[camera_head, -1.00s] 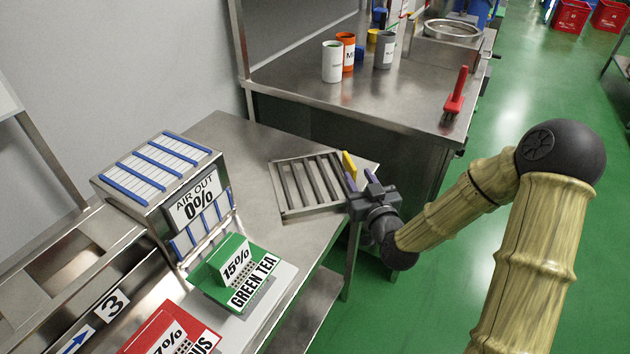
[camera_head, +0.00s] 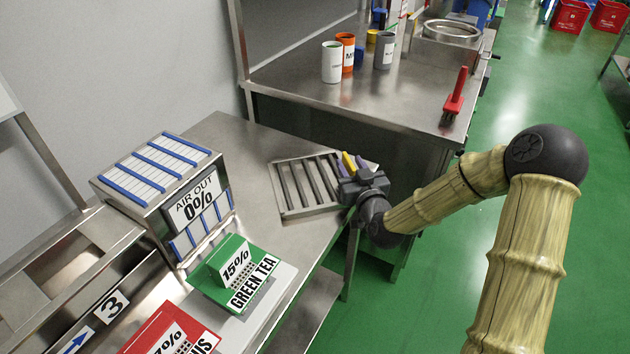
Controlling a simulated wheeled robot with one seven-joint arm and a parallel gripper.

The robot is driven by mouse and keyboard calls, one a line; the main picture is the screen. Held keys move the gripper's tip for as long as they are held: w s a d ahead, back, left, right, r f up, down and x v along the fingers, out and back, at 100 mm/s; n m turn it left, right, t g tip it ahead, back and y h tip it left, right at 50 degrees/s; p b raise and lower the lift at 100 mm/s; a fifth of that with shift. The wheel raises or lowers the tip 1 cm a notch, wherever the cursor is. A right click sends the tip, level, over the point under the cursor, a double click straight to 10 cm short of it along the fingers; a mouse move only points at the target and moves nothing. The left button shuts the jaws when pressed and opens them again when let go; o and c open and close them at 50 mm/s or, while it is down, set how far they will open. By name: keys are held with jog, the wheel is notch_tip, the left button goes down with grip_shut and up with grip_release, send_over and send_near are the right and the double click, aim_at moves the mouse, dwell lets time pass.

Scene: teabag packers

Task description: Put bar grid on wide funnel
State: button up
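The bar grid (camera_head: 290,192), a square steel frame with parallel bars, lies flat on the steel table, its right edge close to my gripper. A yellow tab (camera_head: 349,163) stands at the grid's right edge and looks like its handle. My gripper (camera_head: 351,162) has two purple fingers, one on each side of the yellow tab. They look spread, and I cannot see whether they touch it. My gripper's dark body hides the grid's right corner. A round steel rim (camera_head: 452,29) on the far counter may be the wide funnel; its inside is barely visible.
Left on the near table (camera_head: 222,133) stand an AIR OUT box (camera_head: 160,160) and a green GREEN TEA box (camera_head: 236,262). The far counter (camera_head: 330,100) holds several cans and a red-handled tool (camera_head: 456,92). Its middle is clear. Green floor is free on the right.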

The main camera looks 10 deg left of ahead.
jog(key=shift+c, duration=0.3)
grip_shut()
jog(key=shift+r, duration=0.15)
notch_tip(320, 180, up, 10)
jog(key=shift+f+p, duration=0.1)
jog(key=shift+p, duration=0.9)
notch_tip(320, 180, up, 22)
jog(key=p, duration=2.2)
